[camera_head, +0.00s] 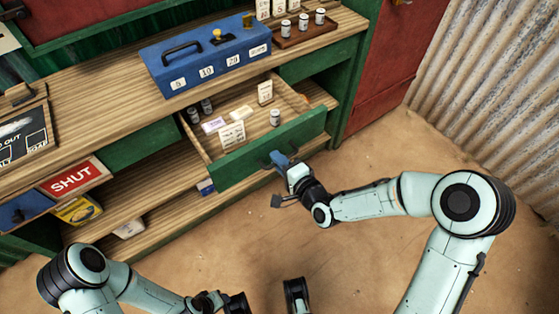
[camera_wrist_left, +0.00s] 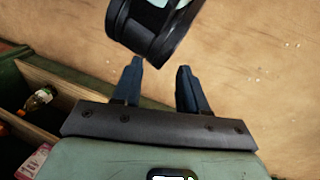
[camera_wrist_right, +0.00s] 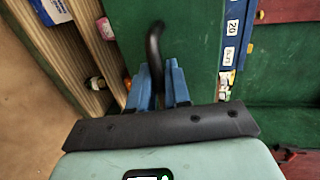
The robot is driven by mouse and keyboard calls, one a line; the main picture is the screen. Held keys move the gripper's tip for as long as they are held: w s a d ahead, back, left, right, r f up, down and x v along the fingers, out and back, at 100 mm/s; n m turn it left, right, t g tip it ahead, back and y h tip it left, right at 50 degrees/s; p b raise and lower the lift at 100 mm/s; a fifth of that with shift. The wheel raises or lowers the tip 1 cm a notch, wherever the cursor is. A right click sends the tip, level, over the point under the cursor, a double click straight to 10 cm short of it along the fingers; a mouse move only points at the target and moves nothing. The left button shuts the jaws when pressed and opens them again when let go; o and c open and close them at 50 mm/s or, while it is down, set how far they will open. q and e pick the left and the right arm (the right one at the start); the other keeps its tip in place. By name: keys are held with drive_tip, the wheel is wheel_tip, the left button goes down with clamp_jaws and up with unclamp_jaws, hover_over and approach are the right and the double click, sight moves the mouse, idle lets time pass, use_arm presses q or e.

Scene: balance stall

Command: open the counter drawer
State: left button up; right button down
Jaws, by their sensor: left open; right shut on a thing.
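The counter drawer (camera_head: 262,152) has a green front and stands pulled well out from the counter, its wooden inside showing. In it are small jars, cards and labels. My right gripper (camera_head: 281,160) is at the drawer front, its blue fingers shut on the handle. In the right wrist view the dark curved handle (camera_wrist_right: 154,42) runs between the fingertips (camera_wrist_right: 157,70). My left gripper (camera_wrist_left: 158,68) is open and empty over the floor, away from the drawer; its fingers are not clear in the head view.
A blue cash box (camera_head: 205,57) and a tray of jars (camera_head: 303,30) stand on the wooden counter top (camera_head: 120,90). A red SHUT sign (camera_head: 73,178) leans at the left. Open shelves lie below. The brown floor (camera_head: 385,160) in front is clear.

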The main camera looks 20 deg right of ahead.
drive_tip(key=c, duration=1.3)
unclamp_jaws()
drive_tip(key=shift+o, duration=0.2)
drive_tip(key=shift+s, duration=0.1)
use_arm(q)
drive_tip(key=s+d+r+g+p, duration=0.1)
drive_tip(key=s+r+p, duration=0.1)
drive_tip(key=r+p, duration=0.6)
drive_tip(key=s+d+r+g+p, duration=0.1)
drive_tip(key=s+r+p, duration=0.2)
drive_tip(key=r+p, duration=0.5)
drive_tip(key=shift+s+d+r+m+g+h+p, duration=0.15)
drive_tip(key=shift+s+d+m+g+h+p, duration=0.15)
drive_tip(key=shift+s+h, duration=0.1)
use_arm(e)
drive_tip(key=v, duration=1.3)
